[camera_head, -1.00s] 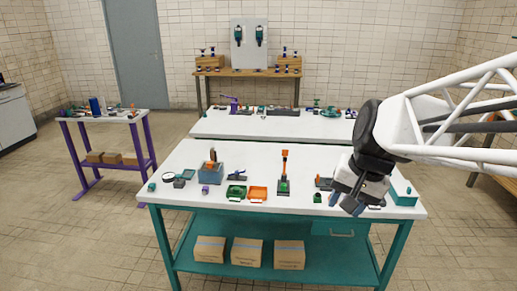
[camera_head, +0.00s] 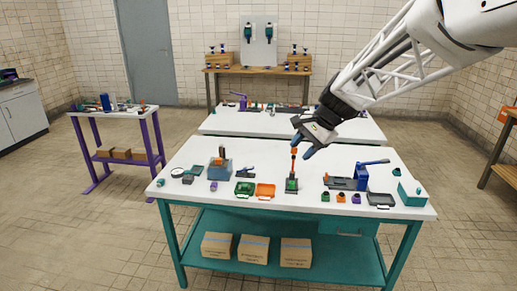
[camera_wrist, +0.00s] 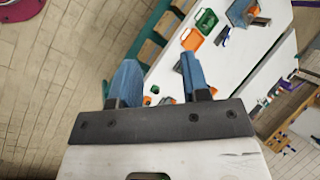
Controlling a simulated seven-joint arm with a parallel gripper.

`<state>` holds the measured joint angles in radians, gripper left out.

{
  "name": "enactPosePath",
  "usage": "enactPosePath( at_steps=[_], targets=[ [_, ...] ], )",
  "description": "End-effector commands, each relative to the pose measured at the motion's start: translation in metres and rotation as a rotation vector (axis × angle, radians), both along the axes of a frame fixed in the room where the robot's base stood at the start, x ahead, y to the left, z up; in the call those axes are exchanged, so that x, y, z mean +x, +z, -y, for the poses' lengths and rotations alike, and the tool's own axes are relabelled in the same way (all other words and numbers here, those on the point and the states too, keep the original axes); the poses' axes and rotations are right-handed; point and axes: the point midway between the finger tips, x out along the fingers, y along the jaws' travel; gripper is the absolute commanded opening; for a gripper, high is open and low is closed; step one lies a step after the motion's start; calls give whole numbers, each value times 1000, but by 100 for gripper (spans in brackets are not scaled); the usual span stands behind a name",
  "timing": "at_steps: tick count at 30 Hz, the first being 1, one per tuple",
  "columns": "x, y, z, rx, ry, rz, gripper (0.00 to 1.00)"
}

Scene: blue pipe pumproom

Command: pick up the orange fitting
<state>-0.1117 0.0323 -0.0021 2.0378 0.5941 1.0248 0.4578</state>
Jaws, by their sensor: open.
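The orange fitting (camera_head: 341,198) is a small piece standing on the white workbench (camera_head: 250,160), between a green fitting (camera_head: 326,196) and a purple fitting (camera_head: 356,199). My gripper (camera_head: 302,146) is open and empty, raised above the bench, up and to the left of the orange fitting in the head view. In the wrist view its two blue fingers (camera_wrist: 157,72) are spread apart with nothing between them. A small orange spot shows beyond them there; I cannot tell whether it is the fitting.
A tool with an orange top (camera_head: 293,160) stands upright below the gripper. An orange tray (camera_head: 265,191) and a green tray (camera_head: 244,189) lie to the left. A blue-handled device (camera_head: 361,175) stands behind the fittings. A dark grey tray (camera_head: 380,200) lies to their right.

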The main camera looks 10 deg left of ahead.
Motion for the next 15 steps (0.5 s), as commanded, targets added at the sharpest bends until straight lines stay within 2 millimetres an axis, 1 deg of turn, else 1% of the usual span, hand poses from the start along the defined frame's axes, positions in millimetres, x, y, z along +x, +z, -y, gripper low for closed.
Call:
enactPosePath(
  at_steps=[1,3,15],
  targets=[
    [11,-3,-6,14,-12,-14,43],
    [27,-6,-14,37,-34,-33,43],
    [110,-29,-64,165,-149,-147,43]
  ],
)
